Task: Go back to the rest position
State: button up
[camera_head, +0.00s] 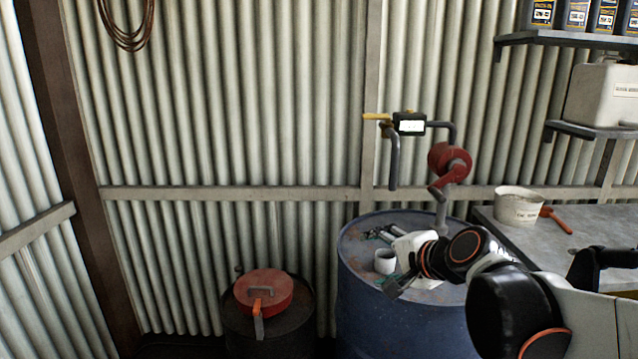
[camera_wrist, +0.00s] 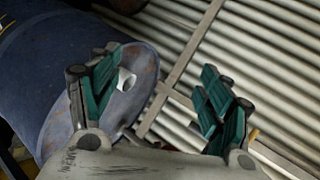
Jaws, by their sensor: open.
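My gripper (camera_head: 388,264) hangs over the blue drum (camera_head: 362,310) at the end of my arm, which reaches in from the lower right. In the wrist view its two green-padded fingers (camera_wrist: 160,88) stand wide apart with nothing held between them. A small white cup (camera_head: 385,261) is on the drum top, beside the fingers in the head view; it also shows in the wrist view (camera_wrist: 127,79), next to the left finger. The gripper partly hides the drum top, and I cannot tell its exact height above it.
A red-lidded dark can (camera_head: 264,292) stands left of the drum. A red hand pump (camera_head: 450,162) with a nozzle and gauge rises behind my wrist. A grey bench (camera_head: 590,230) with a white tub (camera_head: 518,205) is at right, under shelves. Corrugated wall closes the back.

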jog(key=s+d+f+n+g+h, duration=0.1)
jog(key=s+n, duration=0.4)
jog(key=s, duration=0.5)
jog(key=s+d+f+n+g+h, duration=0.2)
jog(key=s+d+f+n, duration=0.3)
jog(key=s, duration=0.6)
jog(key=shift+s+d+f+n+g+h, duration=0.3)
jog(key=shift+d+f+n+h, duration=0.1)
jog(key=shift+f+n+h, duration=0.4)
jog(key=shift+r, duration=0.1)
